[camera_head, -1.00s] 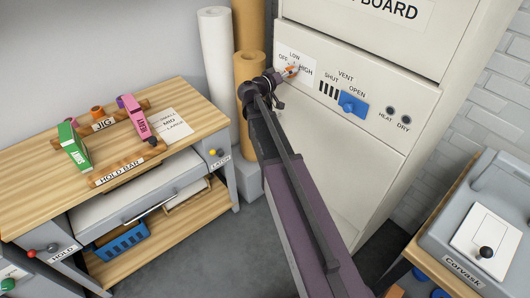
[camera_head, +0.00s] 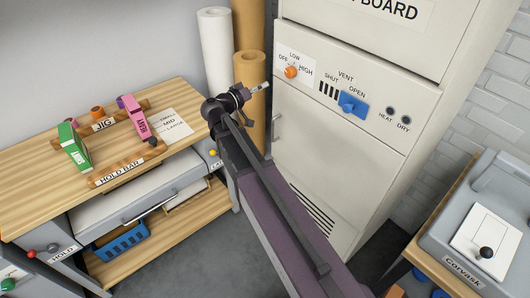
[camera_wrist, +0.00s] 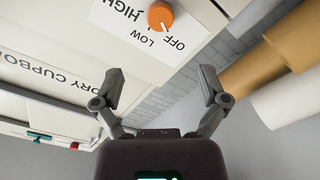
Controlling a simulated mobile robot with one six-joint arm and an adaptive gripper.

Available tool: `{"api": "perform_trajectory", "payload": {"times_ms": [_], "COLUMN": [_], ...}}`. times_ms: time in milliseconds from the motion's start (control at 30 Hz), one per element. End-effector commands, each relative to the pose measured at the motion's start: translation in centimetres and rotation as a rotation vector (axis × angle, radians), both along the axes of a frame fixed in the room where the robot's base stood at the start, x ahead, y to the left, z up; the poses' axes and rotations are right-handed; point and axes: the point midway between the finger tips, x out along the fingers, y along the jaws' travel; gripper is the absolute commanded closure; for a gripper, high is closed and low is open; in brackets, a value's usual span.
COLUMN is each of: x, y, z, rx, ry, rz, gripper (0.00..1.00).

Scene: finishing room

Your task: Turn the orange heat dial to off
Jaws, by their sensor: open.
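The orange heat dial (camera_head: 291,72) is on a white label plate on the pale cupboard front, with OFF, LOW and HIGH printed around it. In the wrist view the dial (camera_wrist: 159,14) is near the top edge, and its small white mark appears to point towards OFF. My gripper (camera_head: 260,90) is left of the dial in the head view, clear of it and in front of the rolls. In the wrist view my gripper (camera_wrist: 161,82) has its fingers spread with nothing between them.
A blue vent handle (camera_head: 353,104) is right of the dial, near OPEN. White (camera_head: 215,50) and brown (camera_head: 249,75) rolls stand left of the cupboard. A wooden bench (camera_head: 50,200) is at left, a grey machine (camera_head: 440,225) at right. Grey floor lies between.

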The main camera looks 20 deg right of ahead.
Motion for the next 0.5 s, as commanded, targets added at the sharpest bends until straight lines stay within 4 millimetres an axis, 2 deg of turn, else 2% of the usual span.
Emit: {"api": "perform_trajectory", "payload": {"times_ms": [500], "x": [-4.0], "y": [-1.5], "z": [-5.0], "rx": [0.236], "ry": [0.196], "rz": [-0.050], "gripper": [0.07]}}
